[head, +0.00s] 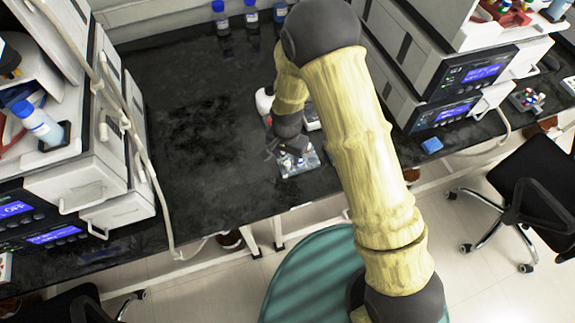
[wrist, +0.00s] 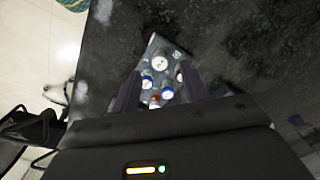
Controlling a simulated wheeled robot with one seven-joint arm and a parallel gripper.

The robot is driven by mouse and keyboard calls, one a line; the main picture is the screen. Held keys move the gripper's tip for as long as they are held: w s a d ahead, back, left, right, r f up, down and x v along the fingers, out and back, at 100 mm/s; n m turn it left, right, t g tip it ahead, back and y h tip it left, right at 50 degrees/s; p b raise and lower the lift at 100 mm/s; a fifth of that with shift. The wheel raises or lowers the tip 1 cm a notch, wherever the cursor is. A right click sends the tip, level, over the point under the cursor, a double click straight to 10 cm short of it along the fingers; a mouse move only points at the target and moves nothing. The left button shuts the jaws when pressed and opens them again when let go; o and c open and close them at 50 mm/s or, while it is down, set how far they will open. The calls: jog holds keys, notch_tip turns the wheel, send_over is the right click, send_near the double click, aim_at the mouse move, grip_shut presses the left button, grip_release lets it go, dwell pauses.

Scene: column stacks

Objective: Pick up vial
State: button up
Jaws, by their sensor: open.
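Several small vials with white, blue and red caps stand close together in a clear tray (head: 311,158) on the black bench. My gripper (head: 277,150) is open just above the tray. In the wrist view its two dark fingers (wrist: 157,88) lie on either side of the vial group. No vial is visibly held. The gripper body hides the near end of the tray.
Stacked white instruments stand on the bench at left (head: 98,160) and right (head: 425,70). Blue-capped bottles (head: 251,14) stand at the back. The black bench (head: 195,130) left of my gripper is clear.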

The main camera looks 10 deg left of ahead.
aim_at(287, 164)
jog(key=shift+f+p, duration=0.35)
jog(key=shift+f, duration=1.45)
grip_shut()
